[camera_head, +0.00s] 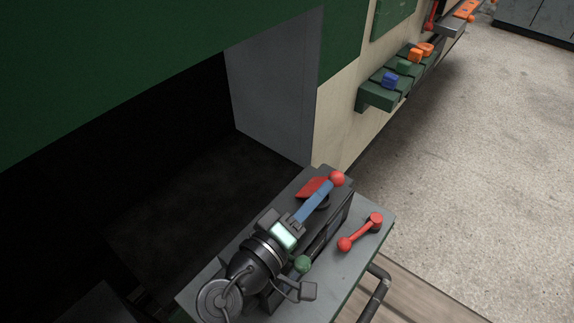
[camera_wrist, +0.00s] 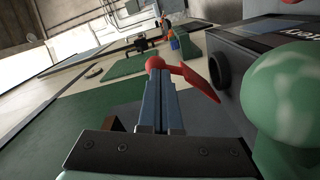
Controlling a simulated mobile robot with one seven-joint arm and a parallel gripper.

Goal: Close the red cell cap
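A red flap (camera_head: 313,188) with a red ball end (camera_head: 337,179) shows at the far end of the dark grey box. Its red ball (camera_wrist: 155,62) and wedge-shaped red part (camera_wrist: 203,83) also show in the wrist view. My gripper (camera_head: 328,187) has its two blue fingers together, tips at the red ball. The fingers (camera_wrist: 158,85) show no clear gap in the wrist view. I cannot tell whether the tips touch the ball. A second red piece (camera_head: 360,232), a bar with a round end and a ball end, is on the grey ledge right of the box.
A green knob (camera_head: 303,264) is close beside my gripper and looms large in the wrist view (camera_wrist: 290,105). The grey ledge (camera_head: 335,275) has a pipe rail (camera_head: 376,287) at its right. Green wall holders (camera_head: 378,97) carry blue and orange pieces. The concrete floor is clear at right.

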